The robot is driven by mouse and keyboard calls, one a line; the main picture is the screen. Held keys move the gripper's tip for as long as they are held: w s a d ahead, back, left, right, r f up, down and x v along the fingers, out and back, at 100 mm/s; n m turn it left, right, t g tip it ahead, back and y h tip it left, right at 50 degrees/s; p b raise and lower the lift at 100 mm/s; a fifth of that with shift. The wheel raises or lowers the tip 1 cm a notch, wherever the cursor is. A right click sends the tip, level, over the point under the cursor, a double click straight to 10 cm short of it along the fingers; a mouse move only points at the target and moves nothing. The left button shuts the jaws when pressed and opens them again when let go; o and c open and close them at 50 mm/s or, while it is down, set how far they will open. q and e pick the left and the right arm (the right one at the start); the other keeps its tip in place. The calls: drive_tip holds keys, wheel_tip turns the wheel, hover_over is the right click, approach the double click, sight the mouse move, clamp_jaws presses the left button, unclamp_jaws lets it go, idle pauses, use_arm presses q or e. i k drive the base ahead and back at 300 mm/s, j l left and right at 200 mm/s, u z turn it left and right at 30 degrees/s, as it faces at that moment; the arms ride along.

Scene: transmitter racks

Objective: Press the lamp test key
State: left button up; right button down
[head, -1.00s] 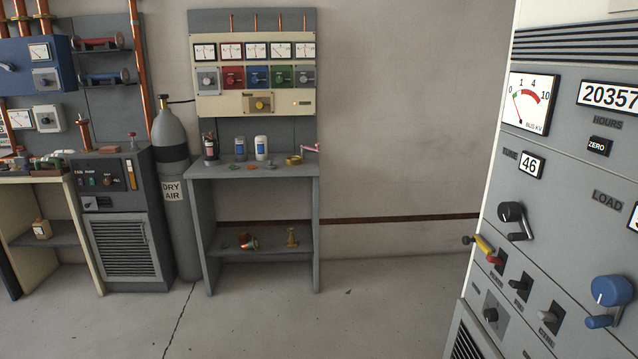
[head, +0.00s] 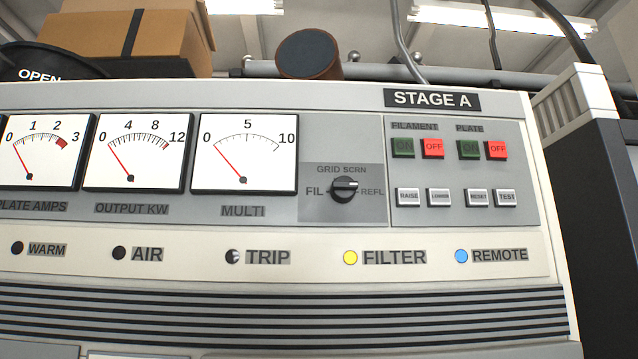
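The TEST key (head: 506,197) is a small light-grey push key at the right end of the lower key row on the STAGE A panel (head: 458,230). It sits beside the RESET key (head: 478,197). Below it is a lamp row: WARM (head: 17,248), AIR (head: 119,253) and TRIP (head: 232,256) look dark, TRIP with a partly light face. The FILTER lamp (head: 350,257) is yellow and the REMOTE lamp (head: 461,256) is blue. Neither of my grippers shows in the head view.
RAISE (head: 409,197) and LOWER (head: 439,197) keys share the row. Green ON and red OFF keys (head: 497,150) sit above. A black selector knob (head: 344,190) and several meters (head: 245,152) are to the left. Cardboard boxes (head: 130,32) stand on top.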

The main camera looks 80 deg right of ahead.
sight(504, 197)
drive_tip(key=z, duration=3.35)
